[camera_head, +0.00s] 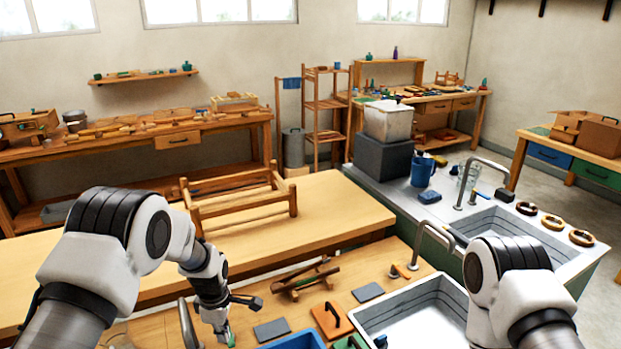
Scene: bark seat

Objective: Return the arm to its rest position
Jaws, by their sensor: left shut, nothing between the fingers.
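My left arm comes in from the left and bends down over the near wooden bench (150,327). My left gripper (226,338) points down at the bottom of the view, low over the bench top, and is shut with nothing in it. A small green patch shows at its tips. My right arm shows at the lower right, over the edge of the grey basin (432,290); its gripper is out of view. A wooden seat frame (240,205) stands on the long light bench (330,205) behind my left arm.
Near my left gripper lie grey pads (271,330), a blue tray (292,341), a brown board with a handle (331,321) and a wooden jig (305,278). A counter at the right holds a sink (515,232), a blue mug (422,172) and several rings. The long bench's right part is clear.

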